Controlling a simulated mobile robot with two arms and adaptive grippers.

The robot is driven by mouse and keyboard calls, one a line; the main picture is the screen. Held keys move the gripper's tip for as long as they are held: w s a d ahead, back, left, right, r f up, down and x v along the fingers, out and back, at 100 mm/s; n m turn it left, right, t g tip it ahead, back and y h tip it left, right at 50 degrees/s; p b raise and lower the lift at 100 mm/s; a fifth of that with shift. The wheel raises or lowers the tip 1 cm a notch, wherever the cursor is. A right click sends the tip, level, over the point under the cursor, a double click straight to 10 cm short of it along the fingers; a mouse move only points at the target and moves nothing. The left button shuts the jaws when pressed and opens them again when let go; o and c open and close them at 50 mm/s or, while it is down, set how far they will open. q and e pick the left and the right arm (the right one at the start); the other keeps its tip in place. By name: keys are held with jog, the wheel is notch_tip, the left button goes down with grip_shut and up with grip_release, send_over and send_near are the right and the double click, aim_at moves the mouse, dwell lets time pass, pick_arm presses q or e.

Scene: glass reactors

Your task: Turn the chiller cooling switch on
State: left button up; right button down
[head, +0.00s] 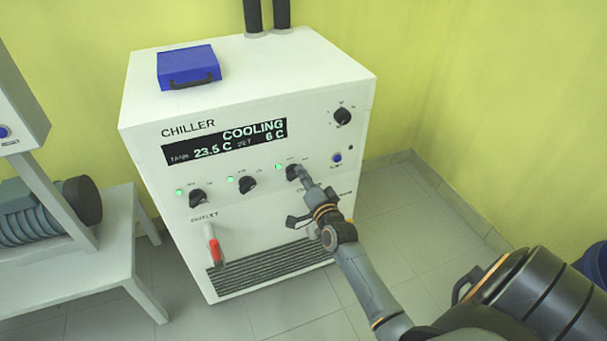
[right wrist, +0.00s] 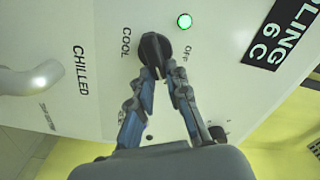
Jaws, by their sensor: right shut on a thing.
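The white chiller (head: 190,120) stands against the yellow wall. Its cooling switch (head: 292,172) is the rightmost black knob in the row under the display. The display (head: 225,141) reads COOLING, 23.5 C and 6 C. My right gripper (head: 304,182) reaches the front panel from the lower right and is shut on this knob. In the right wrist view the fingers (right wrist: 164,76) close on the edge of the black knob (right wrist: 151,47), which sits between the labels COOL and OFF. A green lamp (right wrist: 184,20) beside it is lit. My left gripper is not in view.
Two more black knobs (head: 197,198) (head: 245,185) with lit green lamps lie to the left. Another dial (head: 342,116) and a blue button (head: 337,157) are at the right. A red-handled outlet valve (head: 213,248) is below. A blue case (head: 188,68) lies on top.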

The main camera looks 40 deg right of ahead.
dwell(0.4)
jog(key=c, duration=1.3)
grip_release()
jog(key=shift+s, duration=0.1)
jog(key=v, duration=1.1)
jog(key=shift+s, duration=0.4)
jog(key=shift+f, duration=0.1)
